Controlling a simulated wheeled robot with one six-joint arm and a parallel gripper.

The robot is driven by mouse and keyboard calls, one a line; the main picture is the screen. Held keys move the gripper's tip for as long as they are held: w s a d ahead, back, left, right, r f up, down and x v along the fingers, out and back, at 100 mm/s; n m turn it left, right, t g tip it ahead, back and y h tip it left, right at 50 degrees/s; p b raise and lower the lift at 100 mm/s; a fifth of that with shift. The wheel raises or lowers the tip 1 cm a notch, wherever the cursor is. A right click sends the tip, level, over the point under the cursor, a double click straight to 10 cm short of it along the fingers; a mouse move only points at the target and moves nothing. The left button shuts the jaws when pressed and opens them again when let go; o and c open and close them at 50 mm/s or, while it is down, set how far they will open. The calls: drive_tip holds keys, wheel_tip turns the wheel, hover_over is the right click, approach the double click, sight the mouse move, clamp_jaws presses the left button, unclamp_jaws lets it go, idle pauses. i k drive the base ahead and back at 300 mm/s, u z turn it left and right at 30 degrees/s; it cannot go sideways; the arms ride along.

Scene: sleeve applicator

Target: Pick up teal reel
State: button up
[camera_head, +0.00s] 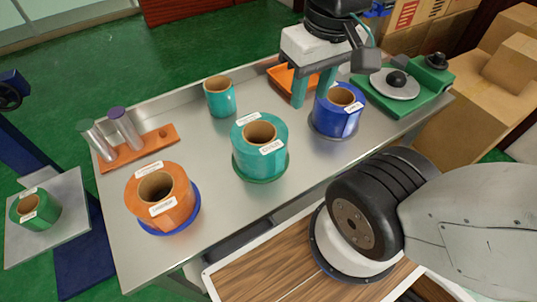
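A large teal reel (259,150) with a brown core and white labels stands upright on a green round base at the middle of the metal table. A smaller teal reel (219,97) with a brown core and no visible label stands behind it to the left. My gripper (311,98) points down with two teal fingers spread apart and nothing seen between them. It is to the right of both teal reels, apart from them, and just left of the blue reel (340,110). Whether a finger touches the blue reel cannot be told.
An orange reel (160,197) stands on a blue base at the front left. Metal cylinders (124,128) stand on an orange plate (137,150). An orange tray (281,78) lies behind my gripper. A green device (412,97) is at the right. Bare table lies between the teal and orange reels.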

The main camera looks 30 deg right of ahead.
sight(260, 140)
drive_tip(key=k, duration=0.3)
drive_tip(key=z, duration=2.9)
drive_tip(key=k, duration=1.8)
drive_tip(key=u, duration=2.7)
drive_tip(key=i, duration=0.5)
drive_tip(key=u, duration=0.05)
